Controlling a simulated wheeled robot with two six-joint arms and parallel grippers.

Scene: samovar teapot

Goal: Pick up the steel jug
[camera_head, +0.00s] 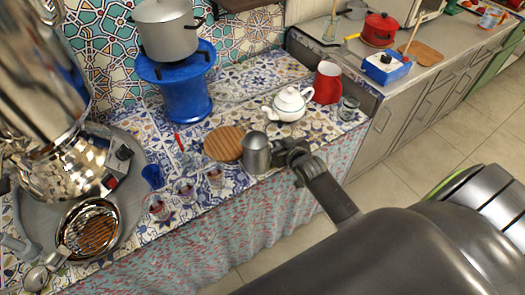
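The steel jug (256,156) stands upright near the front edge of the patterned tiled counter, just right of a round wooden board. My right gripper (279,154) comes in from the right, right beside the jug at its right side. The fingers are small and dark, and partly merge with the jug's edge. I cannot tell whether they touch the jug or are spread around its handle. My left gripper is not in view.
A white teapot (288,104) and a red pitcher (327,83) stand behind the jug. The round wooden board (224,143) and several small glasses lie to its left. A large shiny samovar (45,100) fills the left. A blue stand (185,95) holds a grey pot (167,30).

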